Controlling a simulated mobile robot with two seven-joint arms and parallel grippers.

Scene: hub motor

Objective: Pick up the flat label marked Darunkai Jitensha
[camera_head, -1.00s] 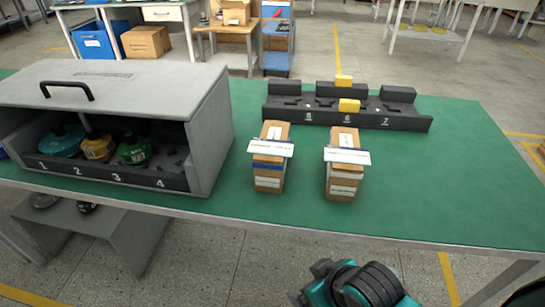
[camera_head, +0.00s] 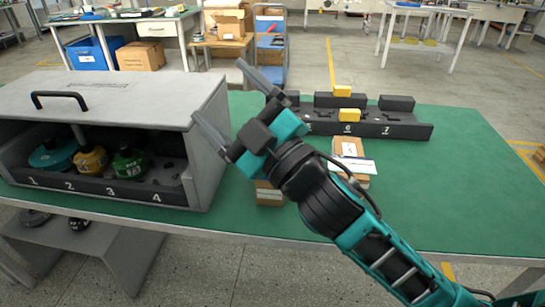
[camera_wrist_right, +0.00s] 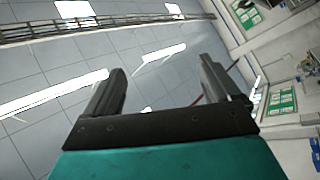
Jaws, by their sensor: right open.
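Two cardboard boxes stand on the green table. The right box (camera_head: 349,148) has a flat white label (camera_head: 352,166) lying across it; its print is too small to read. The left box (camera_head: 269,193) is mostly hidden behind my right arm, with only its lower part showing and its top label covered. I cannot tell which label reads Darunkai Jitensha. My right gripper (camera_head: 218,88) is open and empty, raised in front of the left box, fingers pointing up and left. In the right wrist view its open jaws (camera_wrist_right: 163,65) face the ceiling lights and walls. My left gripper is out of view.
A grey cabinet (camera_head: 120,100) with numbered slots holds blue, yellow and green parts, close left of my right gripper. A dark numbered rack (camera_head: 400,130) with yellow blocks (camera_head: 348,116) stands at the back. The table's right side (camera_head: 450,190) is clear.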

